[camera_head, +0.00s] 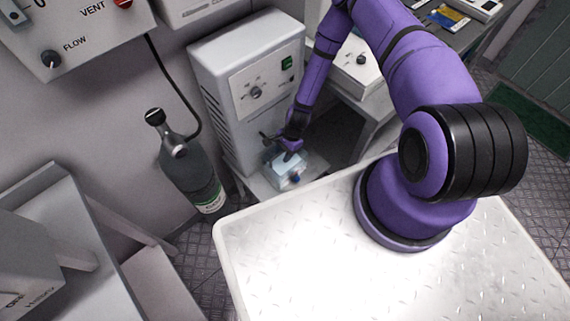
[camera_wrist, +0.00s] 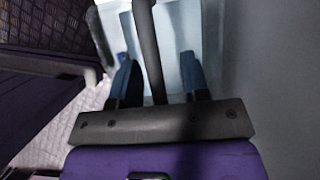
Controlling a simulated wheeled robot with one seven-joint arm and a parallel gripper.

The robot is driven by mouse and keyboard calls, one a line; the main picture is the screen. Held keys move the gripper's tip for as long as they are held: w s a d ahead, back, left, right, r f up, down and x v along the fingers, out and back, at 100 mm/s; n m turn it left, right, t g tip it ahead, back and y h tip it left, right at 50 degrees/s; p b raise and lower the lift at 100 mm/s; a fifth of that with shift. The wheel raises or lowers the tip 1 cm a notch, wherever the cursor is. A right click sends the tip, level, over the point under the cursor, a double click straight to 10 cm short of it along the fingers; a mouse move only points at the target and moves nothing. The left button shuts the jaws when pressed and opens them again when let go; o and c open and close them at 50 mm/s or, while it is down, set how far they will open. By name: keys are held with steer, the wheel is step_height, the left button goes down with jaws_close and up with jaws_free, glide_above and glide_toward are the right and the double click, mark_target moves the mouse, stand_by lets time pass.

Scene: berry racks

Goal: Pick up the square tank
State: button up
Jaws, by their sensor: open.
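The square tank (camera_head: 290,179) is a small pale-blue, box-shaped vessel with a dark blue spot on its near side. It sits low in front of a white machine, on a light ledge. My gripper (camera_head: 289,155) points down at the tank's top in the head view. In the wrist view, my gripper (camera_wrist: 158,75) is open, its two blue-tipped fingers spread over the pale tank (camera_wrist: 175,40). A dark grey bar (camera_wrist: 147,40) runs between the fingers; I cannot tell what it belongs to. Whether the fingers touch the tank is unclear.
The white machine (camera_head: 245,75) with a dial stands close behind and left of my gripper. A dark gas cylinder (camera_head: 188,175) stands left of it. Another white unit (camera_head: 358,68) on a bench is to the right. A grey cabinet (camera_head: 45,250) is at lower left.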

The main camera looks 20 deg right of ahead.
steer(key=shift+f, duration=0.15)
stand_by(0.3)
jaws_close()
stand_by(1.2)
